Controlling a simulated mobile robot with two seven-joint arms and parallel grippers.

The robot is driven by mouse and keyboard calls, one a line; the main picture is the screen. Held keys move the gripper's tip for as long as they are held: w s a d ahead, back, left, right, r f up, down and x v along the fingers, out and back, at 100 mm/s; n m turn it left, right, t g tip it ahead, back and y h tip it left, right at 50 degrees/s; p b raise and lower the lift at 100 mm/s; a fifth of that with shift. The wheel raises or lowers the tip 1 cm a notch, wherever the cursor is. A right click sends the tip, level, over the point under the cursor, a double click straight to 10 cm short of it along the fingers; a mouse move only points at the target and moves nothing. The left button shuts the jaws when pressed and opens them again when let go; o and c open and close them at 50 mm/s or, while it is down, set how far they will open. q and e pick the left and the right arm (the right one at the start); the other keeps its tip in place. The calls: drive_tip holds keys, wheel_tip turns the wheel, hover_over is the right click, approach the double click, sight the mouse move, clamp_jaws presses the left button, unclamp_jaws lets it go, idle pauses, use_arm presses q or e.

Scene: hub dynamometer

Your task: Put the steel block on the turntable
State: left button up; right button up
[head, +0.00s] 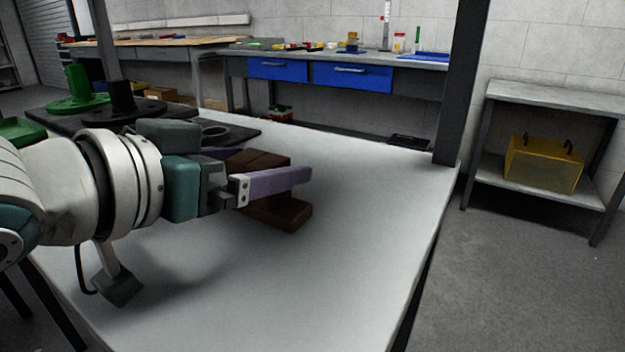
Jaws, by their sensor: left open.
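My left gripper (272,167) reaches in from the left over the white table, its two purple fingers apart. A brown, stepped block-like object (284,212) stands on the table at the fingers. Its upper part shows between the two fingers, and the near finger crosses in front of it. I cannot tell whether either finger touches it. It looks brown rather than steel, and no other clear steel block shows. No turntable can be made out for certain; a black round-based hub (122,102) stands on a dark plate at the back left. My right gripper is out of view.
A green round-based hub (77,92) stands beside the black one. The white table (350,240) is bare at right and front. A dark post (460,80) rises at its right corner. A side shelf holds a yellow box (543,165).

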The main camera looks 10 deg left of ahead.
use_arm(q)
drive_tip(key=shift+w+d+f, duration=0.1)
drive_tip(key=shift+w, duration=0.2)
drive_tip(key=shift+c, duration=0.2)
clamp_jaws()
idle(0.4)
idle(0.4)
